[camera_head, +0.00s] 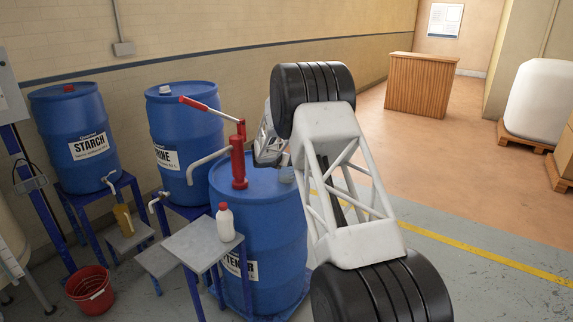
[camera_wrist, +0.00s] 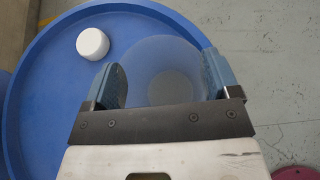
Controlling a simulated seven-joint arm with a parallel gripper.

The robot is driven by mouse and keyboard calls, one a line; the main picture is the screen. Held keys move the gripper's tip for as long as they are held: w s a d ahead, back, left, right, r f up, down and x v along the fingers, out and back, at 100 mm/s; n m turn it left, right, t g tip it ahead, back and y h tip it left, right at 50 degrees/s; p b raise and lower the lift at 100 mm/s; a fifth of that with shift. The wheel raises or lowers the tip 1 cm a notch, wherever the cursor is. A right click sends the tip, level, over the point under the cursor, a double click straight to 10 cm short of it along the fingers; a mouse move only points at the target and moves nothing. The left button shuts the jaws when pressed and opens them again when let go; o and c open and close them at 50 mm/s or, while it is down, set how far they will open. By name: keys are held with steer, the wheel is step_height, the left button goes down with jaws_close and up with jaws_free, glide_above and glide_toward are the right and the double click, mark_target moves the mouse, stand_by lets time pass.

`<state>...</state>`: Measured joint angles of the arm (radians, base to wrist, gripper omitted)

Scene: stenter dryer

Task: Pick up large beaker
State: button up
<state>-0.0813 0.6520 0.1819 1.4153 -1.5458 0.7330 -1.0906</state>
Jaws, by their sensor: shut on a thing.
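The large beaker (camera_wrist: 165,60) is clear and round, and in the wrist view I look down into it between my two fingers. My gripper (camera_wrist: 162,80) is shut on it, one finger on each side. The beaker is over the top of a blue drum; I cannot tell whether it rests on it or is lifted. In the camera_head view a faint part of the beaker (camera_head: 287,174) shows at the drum top's right side. My gripper there is mostly hidden behind my arm.
The blue drum (camera_head: 262,240) under the beaker carries a red hand pump (camera_head: 238,165) and a white cap (camera_wrist: 92,43). A white bottle with a red cap (camera_head: 225,222) stands on a small grey table (camera_head: 202,243). A red bucket (camera_head: 91,291) is on the floor. Open floor lies right.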

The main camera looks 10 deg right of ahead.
steer(key=s+r, duration=0.2)
steer(key=s, duration=0.6)
steer(key=s+r, duration=0.2)
steer(key=s, duration=0.6)
steer(key=shift+a+r, duration=0.2)
steer(key=shift+r, duration=0.2)
stand_by(0.7)
